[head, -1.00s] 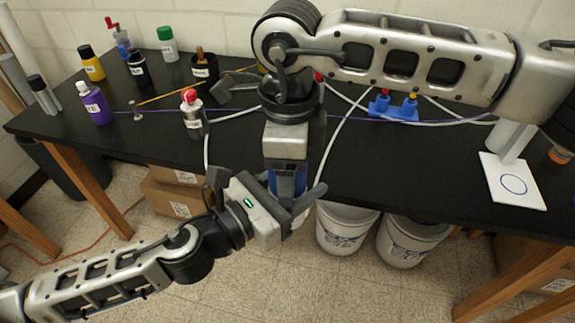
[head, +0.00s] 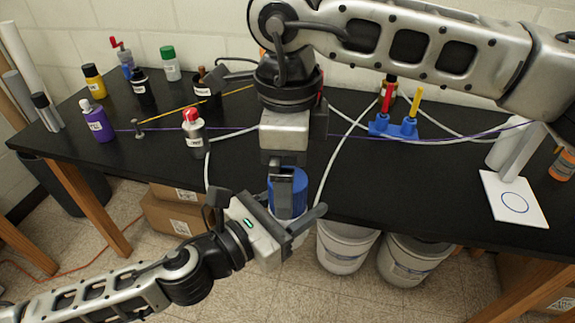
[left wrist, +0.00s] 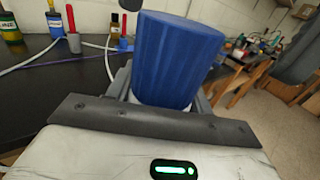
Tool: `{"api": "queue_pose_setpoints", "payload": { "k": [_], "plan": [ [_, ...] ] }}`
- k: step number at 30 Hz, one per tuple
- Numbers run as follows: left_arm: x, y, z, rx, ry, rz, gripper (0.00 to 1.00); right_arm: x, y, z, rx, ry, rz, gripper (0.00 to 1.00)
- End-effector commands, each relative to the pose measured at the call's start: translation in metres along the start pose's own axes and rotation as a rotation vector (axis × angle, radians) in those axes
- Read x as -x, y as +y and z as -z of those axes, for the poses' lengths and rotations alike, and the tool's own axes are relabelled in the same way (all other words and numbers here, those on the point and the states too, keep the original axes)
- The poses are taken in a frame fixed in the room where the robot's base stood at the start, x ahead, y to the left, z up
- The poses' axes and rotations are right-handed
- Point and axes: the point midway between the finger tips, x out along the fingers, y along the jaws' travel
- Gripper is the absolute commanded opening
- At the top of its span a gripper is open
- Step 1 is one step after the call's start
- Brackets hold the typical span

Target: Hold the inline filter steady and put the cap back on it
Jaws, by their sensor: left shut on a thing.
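The inline filter has a blue ribbed cap (head: 291,197) on or over its pale body (head: 299,240). In the left wrist view the blue cap (left wrist: 178,62) fills the middle, leaning slightly, with a strip of pale body (left wrist: 150,103) below it. My left gripper (head: 291,222) is shut around the pale body, in front of the table edge. My right gripper (head: 286,184) points down from above, a dark finger in front of the cap. Whether it grips the cap is hidden, as is whether the cap is seated.
The black table (head: 400,178) lies behind. A blue rack (head: 392,127) with red and yellow items, white tubing, a purple bottle (head: 97,122) and a labelled bottle (head: 195,138) stand on it. White buckets (head: 342,245) are below.

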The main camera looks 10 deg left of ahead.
Motion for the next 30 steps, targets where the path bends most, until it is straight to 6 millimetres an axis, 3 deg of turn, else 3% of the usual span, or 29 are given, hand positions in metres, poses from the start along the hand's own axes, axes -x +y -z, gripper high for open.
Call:
{"api": "queue_pose_setpoints", "payload": {
  "k": [6, 10, 21, 30],
  "plan": [
    [0.000, 0.000, -0.001, 0.000, -0.002, 0.001, 0.00, 0.001, -0.001, 0.000, -0.001, 0.000, 0.001, 0.97],
    [0.000, 0.000, -0.001, 0.000, -0.002, 0.001, 0.00, 0.012, -0.001, 0.000, -0.002, 0.000, 0.004, 0.97],
    [0.000, 0.000, -0.001, 0.000, -0.002, 0.001, 0.00, 0.087, -0.001, 0.000, -0.001, 0.000, 0.004, 0.97],
    [0.000, 0.000, -0.001, 0.000, -0.002, 0.001, 0.00, 0.119, 0.000, 0.000, -0.001, 0.000, 0.001, 0.97]
  ]
}}
